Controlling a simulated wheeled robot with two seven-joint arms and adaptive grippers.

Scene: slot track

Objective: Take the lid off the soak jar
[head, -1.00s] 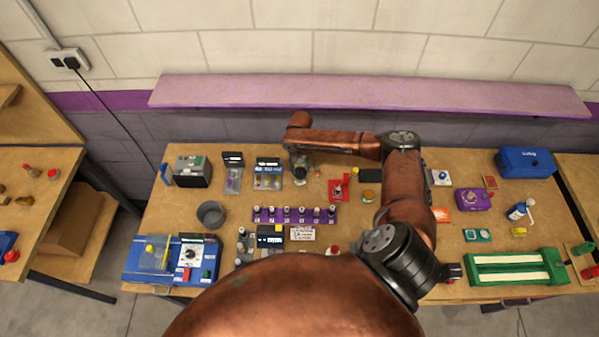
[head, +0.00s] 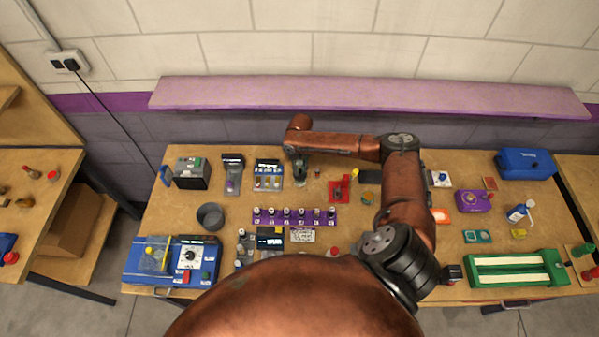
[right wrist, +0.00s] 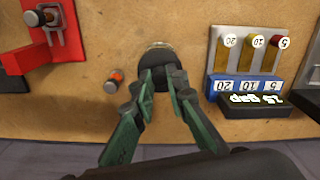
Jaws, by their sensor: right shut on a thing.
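My right gripper (right wrist: 160,78) is shut on the dark lid (right wrist: 158,56) of a small round jar, seen from above in the right wrist view. A pale, brassy round edge (right wrist: 158,45) shows just beyond the dark part. The fingers hide much of the jar, and I cannot tell whether the lid is seated or lifted. In the head view the right gripper (head: 300,176) is at the back middle of the bench, pointing down, and covers the jar. My left gripper is not in view.
A red fixture (right wrist: 42,38) and a small orange-and-black piece (right wrist: 114,82) are to the left. A purple rack (head: 294,224) lies in front in the head view.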

